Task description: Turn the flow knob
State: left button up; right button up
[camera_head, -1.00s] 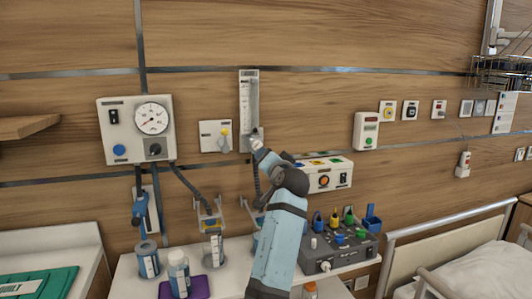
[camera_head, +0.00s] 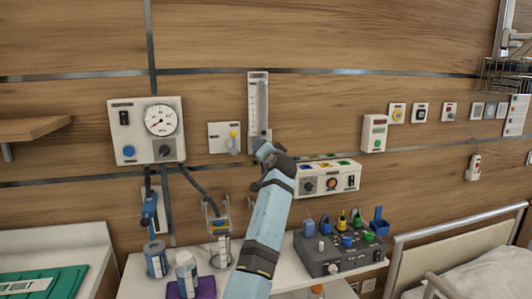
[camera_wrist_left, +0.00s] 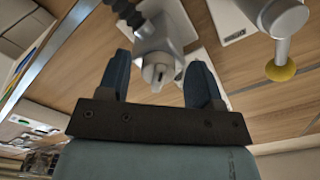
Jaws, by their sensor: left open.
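The flowmeter (camera_head: 258,100) is a clear upright tube on a pale backing plate on the wall. Its lower end, where the flow knob sits, is hidden behind my left gripper (camera_head: 263,147) in the head view. In the left wrist view, a grey-silver knob (camera_wrist_left: 158,70) on a metal body lies between the two dark blue fingers of my left gripper (camera_wrist_left: 160,64). The fingers are open, one on each side, with gaps visible. My right gripper is in neither view.
A wall outlet with a yellow button (camera_head: 233,133) is just left of the flowmeter; its yellow knob also shows in the wrist view (camera_wrist_left: 281,72). A gauge panel (camera_head: 146,130) is further left. A control box (camera_head: 328,178) is close right of my arm. Bottles stand on the counter below.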

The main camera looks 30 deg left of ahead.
pick_arm(q)
jog(key=c, duration=0.9)
jog(key=shift+o, duration=0.2)
jog(key=m+p, duration=1.4)
jog(key=r+m+p, duration=0.1)
jog(key=m+p, duration=0.6)
jog(key=shift+d, duration=0.1)
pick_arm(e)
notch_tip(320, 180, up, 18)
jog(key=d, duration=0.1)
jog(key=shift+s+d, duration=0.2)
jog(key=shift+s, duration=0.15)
pick_arm(q)
jog(key=shift+m, duration=0.4)
